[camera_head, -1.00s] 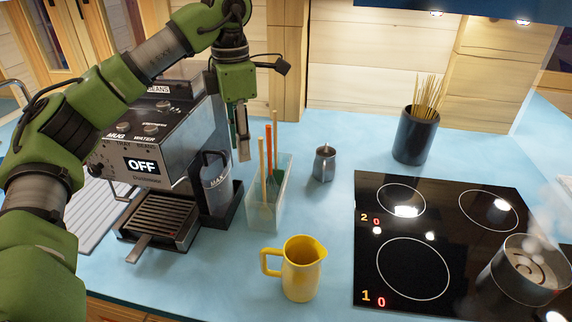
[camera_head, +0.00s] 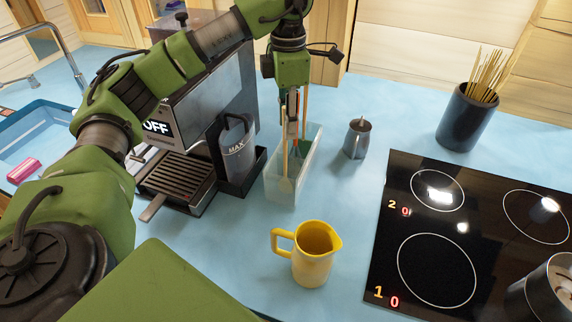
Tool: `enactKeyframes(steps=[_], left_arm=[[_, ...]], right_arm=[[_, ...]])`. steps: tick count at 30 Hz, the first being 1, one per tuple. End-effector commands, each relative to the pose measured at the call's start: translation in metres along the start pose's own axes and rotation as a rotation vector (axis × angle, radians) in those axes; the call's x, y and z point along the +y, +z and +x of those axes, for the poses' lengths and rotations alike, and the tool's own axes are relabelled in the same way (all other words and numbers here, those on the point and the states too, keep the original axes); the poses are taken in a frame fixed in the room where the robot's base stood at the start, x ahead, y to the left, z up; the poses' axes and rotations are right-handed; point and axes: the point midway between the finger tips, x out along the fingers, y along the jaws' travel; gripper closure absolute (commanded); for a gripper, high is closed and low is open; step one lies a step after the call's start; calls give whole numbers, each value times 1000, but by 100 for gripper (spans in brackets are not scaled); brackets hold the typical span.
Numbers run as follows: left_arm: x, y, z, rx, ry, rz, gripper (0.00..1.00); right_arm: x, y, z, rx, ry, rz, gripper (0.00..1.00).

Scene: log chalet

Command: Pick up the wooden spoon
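Utensils with thin handles stand in a clear, pale container (camera_head: 281,192) on the blue counter. One light wooden handle (camera_head: 285,158) leans at the left of the container, and another (camera_head: 305,104) rises at the right. Their lower ends are hard to make out, so I cannot tell which is the wooden spoon. My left gripper (camera_head: 292,134) points down over the container, with its fingers among the upper handles. The fingers overlap the handles in the picture, and I cannot tell whether they grip one. My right gripper is not in view.
A coffee machine (camera_head: 187,118) stands left of the container. A small metal jug (camera_head: 357,140) is to its right, and a yellow pitcher (camera_head: 313,256) is in front. A black hob (camera_head: 440,215) with a pot (camera_head: 548,296) is at the right.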

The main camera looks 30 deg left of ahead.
Motion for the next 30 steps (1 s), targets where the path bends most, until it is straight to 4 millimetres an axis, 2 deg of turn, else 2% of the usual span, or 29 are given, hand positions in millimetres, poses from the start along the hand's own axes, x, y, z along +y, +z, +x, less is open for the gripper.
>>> enactKeyframes(steps=[5,10,15,23,26,27,30], left_arm=[[0,-2,9,1,-1,0,71],[-1,-7,32,5,-2,0,71],[-1,-5,53,1,-1,1,71],[0,-5,57,-1,0,1,71],[0,-5,57,-1,0,1,97],[0,-5,57,-1,0,1,100],[0,-5,57,-1,0,0,100]], right_arm=[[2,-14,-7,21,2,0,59],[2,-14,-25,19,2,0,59],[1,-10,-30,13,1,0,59],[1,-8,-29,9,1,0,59],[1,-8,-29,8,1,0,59],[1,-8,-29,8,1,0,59],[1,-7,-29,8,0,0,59]])
